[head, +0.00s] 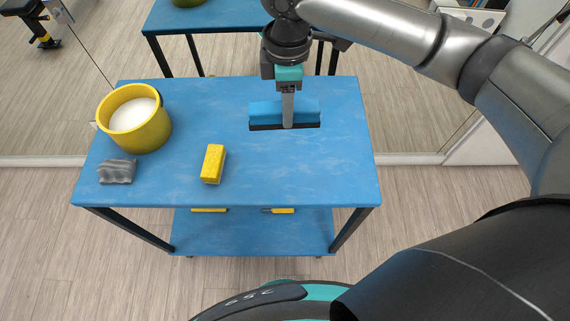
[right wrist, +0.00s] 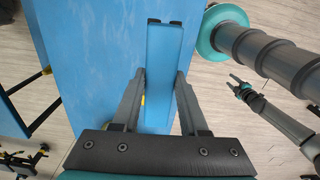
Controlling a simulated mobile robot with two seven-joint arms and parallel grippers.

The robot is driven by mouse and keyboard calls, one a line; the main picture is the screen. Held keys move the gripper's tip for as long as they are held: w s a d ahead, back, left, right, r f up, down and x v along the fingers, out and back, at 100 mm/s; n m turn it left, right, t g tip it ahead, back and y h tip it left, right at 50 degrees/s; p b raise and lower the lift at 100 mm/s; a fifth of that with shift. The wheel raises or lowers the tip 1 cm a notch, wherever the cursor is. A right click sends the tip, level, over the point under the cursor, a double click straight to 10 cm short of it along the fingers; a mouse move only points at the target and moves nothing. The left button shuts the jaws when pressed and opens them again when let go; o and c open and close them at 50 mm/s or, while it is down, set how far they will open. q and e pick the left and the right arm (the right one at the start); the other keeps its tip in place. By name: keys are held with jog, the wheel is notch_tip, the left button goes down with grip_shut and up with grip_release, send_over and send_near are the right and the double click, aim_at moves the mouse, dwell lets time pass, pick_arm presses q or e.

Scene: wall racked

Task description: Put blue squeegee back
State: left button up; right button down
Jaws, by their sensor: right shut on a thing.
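The blue squeegee (head: 265,111) lies across the back right part of the blue table (head: 330,180), with a dark strip along its near edge. My right gripper (head: 288,118) comes down over its middle and is shut on it. In the right wrist view, the blue squeegee (right wrist: 163,60) runs lengthwise between the two fingers of that gripper (right wrist: 161,80). I cannot tell whether it touches the tabletop. My left gripper (right wrist: 238,87) appears small at the right of the right wrist view, away from the table; its opening is unclear. It is not in the head view.
A yellow bucket (head: 152,133) with white contents stands at the table's back left. A grey lump (head: 117,171) and a yellow sponge (head: 213,163) lie in front of it. Yellow items lie on the lower shelf (head: 250,235). The table's front right is clear.

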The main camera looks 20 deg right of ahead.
jog(key=b, duration=0.2)
send_over(286, 168)
notch_tip(286, 168, down, 16)
jog(key=shift+r, duration=0.2)
jog(key=shift+f, duration=1.9)
jog(key=shift+c, duration=2.2)
grip_release()
jog(key=shift+f+b, duration=0.3)
jog(key=shift+b, duration=0.4)
notch_tip(286, 168, up, 16)
jog(key=p, duration=0.2)
jog(key=shift+f+p, duration=0.25)
jog(key=shift+p, duration=0.15)
jog(key=shift+s, duration=0.1)
